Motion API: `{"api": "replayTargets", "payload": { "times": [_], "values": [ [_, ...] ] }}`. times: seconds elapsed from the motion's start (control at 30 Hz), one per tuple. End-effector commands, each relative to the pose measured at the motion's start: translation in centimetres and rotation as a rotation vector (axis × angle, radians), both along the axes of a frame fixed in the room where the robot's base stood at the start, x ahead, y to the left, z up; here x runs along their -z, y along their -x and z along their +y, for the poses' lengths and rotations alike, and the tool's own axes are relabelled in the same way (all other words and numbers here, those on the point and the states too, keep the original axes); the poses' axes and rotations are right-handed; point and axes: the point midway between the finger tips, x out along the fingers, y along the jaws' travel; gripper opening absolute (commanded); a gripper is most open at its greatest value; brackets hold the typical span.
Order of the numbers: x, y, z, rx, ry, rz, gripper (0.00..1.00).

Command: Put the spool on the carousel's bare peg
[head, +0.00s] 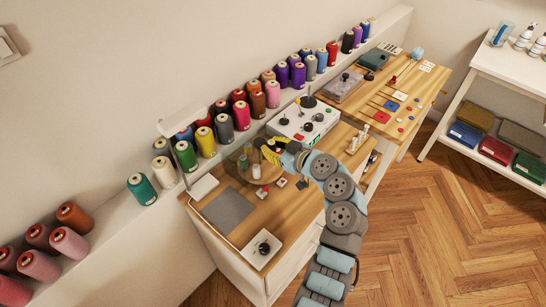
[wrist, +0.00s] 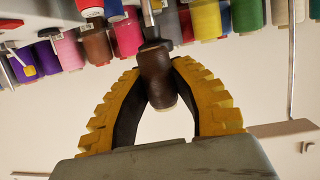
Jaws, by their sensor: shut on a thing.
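My gripper (head: 273,150) has yellow fingers and is over the right side of the carousel (head: 240,172), a round brownish stand on the wooden bench. In the wrist view my gripper (wrist: 158,95) is shut on a dark brown spool (wrist: 157,72), held between the black inner pads. A thin metal rod (wrist: 148,14) shows at the spool's upper end; I cannot tell whether it is a peg or whether they touch. In the head view a green spool (head: 243,161) and a pale one (head: 256,171) stand on the carousel. The bare peg is not clear there.
A grey mat (head: 228,209) and a white box with a black knob (head: 262,249) lie on the near bench. A white control panel (head: 303,120) stands behind the carousel. Many coloured thread spools line the wall ledge (head: 180,203). Small red and white pieces (head: 262,192) lie before the carousel.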

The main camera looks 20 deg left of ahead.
Motion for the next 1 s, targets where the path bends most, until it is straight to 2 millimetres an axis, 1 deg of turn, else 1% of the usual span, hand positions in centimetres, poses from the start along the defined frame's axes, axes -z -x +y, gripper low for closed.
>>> {"api": "replayTargets", "payload": {
  "times": [0.03,0.27,0.43,1.0],
  "values": [
    [0.8,-0.3,-0.1,-0.01,-0.006,0.006,0.04],
    [0.1,-0.6,-0.3,-0.039,-0.028,0.018,0.04],
    [0.2,-0.5,-0.3,-0.041,-0.03,0.021,0.04],
    [2.6,-0.6,-0.3,-0.039,-0.029,0.022,0.04]
  ]
}}
